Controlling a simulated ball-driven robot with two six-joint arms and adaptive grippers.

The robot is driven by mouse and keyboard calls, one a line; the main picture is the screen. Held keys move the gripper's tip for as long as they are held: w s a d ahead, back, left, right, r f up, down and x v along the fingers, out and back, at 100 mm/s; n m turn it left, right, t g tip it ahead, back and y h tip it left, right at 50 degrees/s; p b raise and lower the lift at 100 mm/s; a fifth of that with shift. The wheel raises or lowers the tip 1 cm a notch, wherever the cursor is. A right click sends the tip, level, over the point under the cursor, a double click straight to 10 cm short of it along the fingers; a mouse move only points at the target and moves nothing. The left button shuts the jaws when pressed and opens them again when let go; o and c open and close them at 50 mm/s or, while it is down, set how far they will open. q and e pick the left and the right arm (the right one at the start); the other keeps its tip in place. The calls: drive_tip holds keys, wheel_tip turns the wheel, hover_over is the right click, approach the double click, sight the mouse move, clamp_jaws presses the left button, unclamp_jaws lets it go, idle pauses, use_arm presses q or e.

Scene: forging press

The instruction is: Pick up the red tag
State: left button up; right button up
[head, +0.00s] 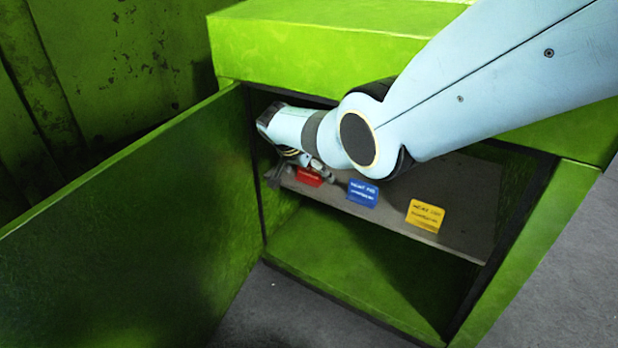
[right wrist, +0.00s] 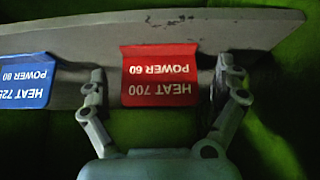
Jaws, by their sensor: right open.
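The red tag (head: 309,177) sits at the left end of the shelf (head: 462,238) inside the green cabinet, hanging over its front edge. In the right wrist view the red tag (right wrist: 160,74) appears upside down and reads HEAT 700 POWER 60. My right gripper (head: 292,172) reaches into the cabinet at the red tag, partly hidden by my arm. In the wrist view my right gripper (right wrist: 160,85) is open, with one finger on each side of the red tag and a visible gap on both sides. My left gripper is not in view.
A blue tag (head: 362,192) and a yellow tag (head: 426,215) sit further right on the same shelf. The blue tag (right wrist: 24,81) is left of the fingers in the wrist view. The open green door (head: 140,225) stands close on the left. The lower compartment looks empty.

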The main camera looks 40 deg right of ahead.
drive_tip(key=c, duration=1)
drive_tip(key=shift+c, duration=0.2)
